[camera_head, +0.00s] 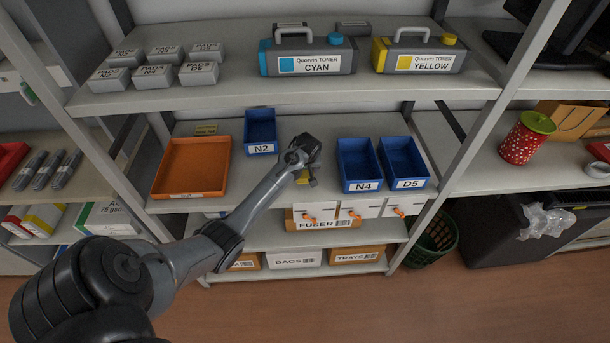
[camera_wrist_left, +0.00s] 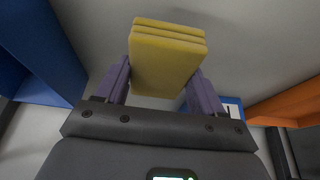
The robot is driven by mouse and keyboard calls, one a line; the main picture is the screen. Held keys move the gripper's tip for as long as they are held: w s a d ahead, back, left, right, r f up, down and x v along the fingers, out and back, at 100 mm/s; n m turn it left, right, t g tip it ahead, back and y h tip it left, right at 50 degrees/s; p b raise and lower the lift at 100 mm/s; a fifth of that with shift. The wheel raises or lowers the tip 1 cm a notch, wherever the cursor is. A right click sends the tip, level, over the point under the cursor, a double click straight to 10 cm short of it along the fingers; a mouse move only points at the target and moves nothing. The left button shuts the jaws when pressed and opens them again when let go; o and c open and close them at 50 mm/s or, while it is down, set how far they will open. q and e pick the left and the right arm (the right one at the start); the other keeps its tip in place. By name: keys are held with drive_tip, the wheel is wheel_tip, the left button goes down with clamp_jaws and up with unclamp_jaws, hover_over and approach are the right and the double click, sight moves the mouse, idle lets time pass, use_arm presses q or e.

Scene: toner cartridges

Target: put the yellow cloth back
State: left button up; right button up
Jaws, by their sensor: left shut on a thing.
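The yellow cloth (camera_wrist_left: 167,55) is a folded stack of layers between the two fingers of my left gripper (camera_wrist_left: 160,82) in the left wrist view. In the head view the left gripper (camera_head: 304,178) reaches over the middle shelf, in the gap between the N2 bin and the N4 bin. The gripper is shut on the cloth. I cannot tell whether the cloth touches the shelf. My right gripper is in neither view.
The blue N2 bin (camera_head: 261,143) and an empty orange tray (camera_head: 226,147) stand left of the gripper. The blue N4 (camera_head: 361,186) and D5 (camera_head: 409,182) bins stand right. Above is the upper shelf (camera_head: 240,100) with toner cartridges. White drawers (camera_head: 362,209) with orange handles hang below.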

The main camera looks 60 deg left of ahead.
sight(305, 172)
use_arm(q)
drive_tip(key=shift+f, duration=1.8)
drive_tip(key=shift+f, duration=0.15)
drive_tip(key=o, duration=1)
drive_tip(key=p+v, duration=0.1)
drive_tip(key=v, duration=1.1)
drive_tip(key=s+d+f+m, duration=0.2)
drive_tip(key=s+d+m, duration=0.15)
drive_tip(key=d, duration=0.35)
drive_tip(key=s+d+f+m+t+h, duration=0.1)
drive_tip(key=s+d+f+m, duration=0.1)
drive_tip(key=s+d, duration=0.3)
drive_tip(key=s+d+f+m, duration=0.2)
drive_tip(key=d+m, duration=0.1)
drive_tip(key=d, duration=0.5)
drive_tip(key=s+d+r+m+h, duration=0.3)
drive_tip(key=s+d+m, duration=0.3)
drive_tip(key=s+d, duration=0.6)
drive_tip(key=d+r, duration=0.1)
drive_tip(key=d, duration=0.1)
drive_tip(key=shift+d+t, duration=0.25)
drive_tip(key=shift+t, duration=0.05)
